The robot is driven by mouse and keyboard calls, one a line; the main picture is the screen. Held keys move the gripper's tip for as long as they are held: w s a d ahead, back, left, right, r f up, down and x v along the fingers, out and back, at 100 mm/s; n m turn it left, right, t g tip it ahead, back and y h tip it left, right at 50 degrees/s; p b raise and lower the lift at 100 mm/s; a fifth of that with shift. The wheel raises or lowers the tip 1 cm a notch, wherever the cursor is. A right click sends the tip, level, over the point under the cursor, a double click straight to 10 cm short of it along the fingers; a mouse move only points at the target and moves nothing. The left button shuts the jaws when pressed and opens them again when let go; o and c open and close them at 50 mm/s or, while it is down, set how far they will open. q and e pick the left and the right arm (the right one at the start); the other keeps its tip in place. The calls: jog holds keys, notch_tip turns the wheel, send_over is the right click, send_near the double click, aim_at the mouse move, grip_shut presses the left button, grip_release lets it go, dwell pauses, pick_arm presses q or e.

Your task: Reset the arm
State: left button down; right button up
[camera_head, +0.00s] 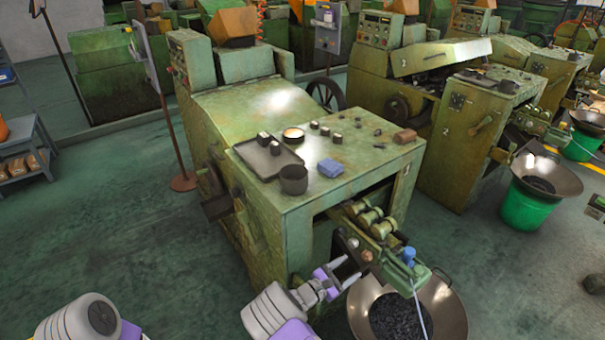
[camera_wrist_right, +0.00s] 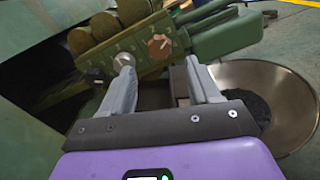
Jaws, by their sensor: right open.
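My right gripper (camera_head: 345,270) is open and empty in front of the small control panel (camera_head: 372,262) on the green heading machine (camera_head: 270,190). In the right wrist view my right gripper (camera_wrist_right: 160,75) has its two grey fingers apart, with nothing held between them. The panel (camera_wrist_right: 135,55) lies just beyond the fingertips, with a silver knob (camera_wrist_right: 95,65) near the left finger and a brown round knob (camera_wrist_right: 160,46) further up. I cannot tell whether a fingertip touches the panel. Part of my left arm shows at the lower left; its gripper is out of view.
A wide metal bowl (camera_head: 448,310) with dark small parts stands below the panel, close to the right gripper. The machine top holds a tray (camera_head: 262,158), a dark cup (camera_head: 293,180) and a blue cloth (camera_head: 330,168). The floor (camera_head: 110,240) at left is clear.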

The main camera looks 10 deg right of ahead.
jog(key=s+f+m+g+y, duration=0.75)
jog(key=s+f+g, duration=0.25)
jog(key=s+f, duration=0.8)
jog(key=s+a+f+m+g+y, duration=0.1)
jog(key=s+a+m+y, duration=0.3)
jog(key=s+a+y, duration=0.5)
jog(key=a+r+m+t+y, duration=0.4)
jog(key=a+m, duration=0.4)
jog(key=m, duration=0.3)
jog(key=shift+s+a+r+t, duration=0.3)
jog(key=shift+r+t, duration=0.1)
jog(key=shift+r, duration=0.4)
jog(key=shift+c, duration=0.3)
